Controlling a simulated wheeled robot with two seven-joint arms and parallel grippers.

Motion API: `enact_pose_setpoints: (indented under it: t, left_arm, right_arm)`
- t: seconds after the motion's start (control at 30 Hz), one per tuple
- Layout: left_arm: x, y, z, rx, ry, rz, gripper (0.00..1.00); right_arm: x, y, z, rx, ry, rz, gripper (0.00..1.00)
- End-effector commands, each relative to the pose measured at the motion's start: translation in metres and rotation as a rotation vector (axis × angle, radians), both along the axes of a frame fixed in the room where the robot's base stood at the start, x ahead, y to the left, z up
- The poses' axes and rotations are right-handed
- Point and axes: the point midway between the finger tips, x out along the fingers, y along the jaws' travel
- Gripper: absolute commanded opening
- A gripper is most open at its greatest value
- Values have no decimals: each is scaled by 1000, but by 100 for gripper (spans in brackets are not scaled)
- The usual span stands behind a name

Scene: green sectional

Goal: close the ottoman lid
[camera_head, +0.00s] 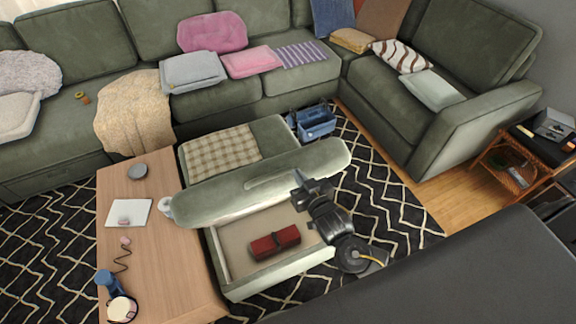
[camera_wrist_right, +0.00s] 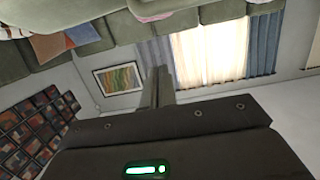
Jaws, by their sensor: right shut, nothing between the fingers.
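The green ottoman (camera_head: 226,265) stands open in the head view, its beige inside showing. Its padded lid (camera_head: 225,200) is raised and tilted above the box, crossing the ottoman from left to right. A dark red case (camera_head: 275,243) lies inside on the floor of the box. My right gripper (camera_head: 299,181) is at the lid's near side, right of its middle; I cannot tell if it touches. It is shut and empty. Its closed fingers (camera_wrist_right: 158,88) also show in the right wrist view, without the lid there. My left gripper is not in view.
A checked blanket (camera_head: 222,152) lies on the ottoman's far part. A blue caddy (camera_head: 314,122) stands behind it. The green sectional (camera_head: 215,98) borders the back and right.

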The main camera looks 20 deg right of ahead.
Motion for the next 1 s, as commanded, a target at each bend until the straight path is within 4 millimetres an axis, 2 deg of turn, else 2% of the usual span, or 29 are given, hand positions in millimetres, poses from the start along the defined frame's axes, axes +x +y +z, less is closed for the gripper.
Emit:
enact_pose_setpoints:
  t: [0.13,0.27,0.67,0.8,1.0]
  left_arm:
    - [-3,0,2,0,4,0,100]
    - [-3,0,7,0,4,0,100]
    - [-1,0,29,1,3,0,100]
    - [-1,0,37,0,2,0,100]
    - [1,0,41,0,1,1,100]
  right_arm:
    - [5,0,-1,-2,0,0,0]
    - [21,2,-2,-4,0,1,0]
    - [100,6,-18,-5,1,0,0]
    - [87,5,-38,-4,6,1,0]
    - [79,5,-52,-2,3,-1,0]
